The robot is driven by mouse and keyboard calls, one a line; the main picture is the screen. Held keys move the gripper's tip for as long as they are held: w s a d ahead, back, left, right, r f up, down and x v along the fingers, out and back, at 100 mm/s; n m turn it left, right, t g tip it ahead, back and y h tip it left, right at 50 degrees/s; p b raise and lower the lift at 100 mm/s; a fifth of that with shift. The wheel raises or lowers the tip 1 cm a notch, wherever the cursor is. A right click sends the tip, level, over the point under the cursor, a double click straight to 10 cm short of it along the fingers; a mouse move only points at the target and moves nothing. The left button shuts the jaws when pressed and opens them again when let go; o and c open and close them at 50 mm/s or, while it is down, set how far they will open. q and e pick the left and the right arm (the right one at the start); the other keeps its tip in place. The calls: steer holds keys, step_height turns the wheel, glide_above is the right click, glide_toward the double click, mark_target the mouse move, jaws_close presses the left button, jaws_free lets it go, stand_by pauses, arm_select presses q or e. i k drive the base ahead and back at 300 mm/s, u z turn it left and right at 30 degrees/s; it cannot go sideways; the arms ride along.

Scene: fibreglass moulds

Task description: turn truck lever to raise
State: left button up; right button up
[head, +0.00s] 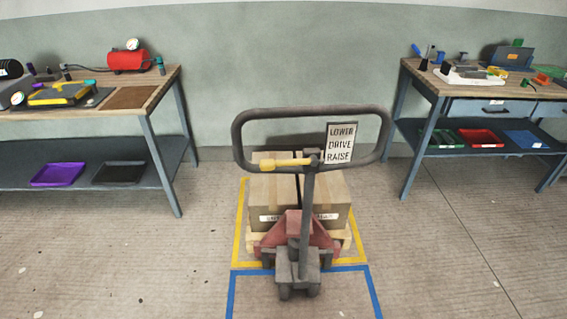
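The pallet truck (304,233) stands in the middle of the floor, its dark loop handle (236,140) towards me. A yellow lever (285,162) sits inside the loop and points to the left, roughly level. A white sign (340,143) at the right of the loop reads LOWER, DRIVE, RAISE from top to bottom. Behind the handle, cardboard boxes (272,194) rest on a wooden pallet (345,238). The truck's red body is at the near side of the load. Neither of my grippers shows in the head view.
A yellow floor outline (239,220) surrounds the pallet, with a blue outline (232,292) nearer me. A workbench (165,85) stands at the left and another (425,78) at the right, both with tools and trays. The floor on both sides of the truck is clear.

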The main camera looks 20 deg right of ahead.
mark_target(289, 162)
steer(key=k, duration=0.5)
steer(key=z, duration=1.4)
steer(key=i, duration=1)
steer(key=u, duration=1.35)
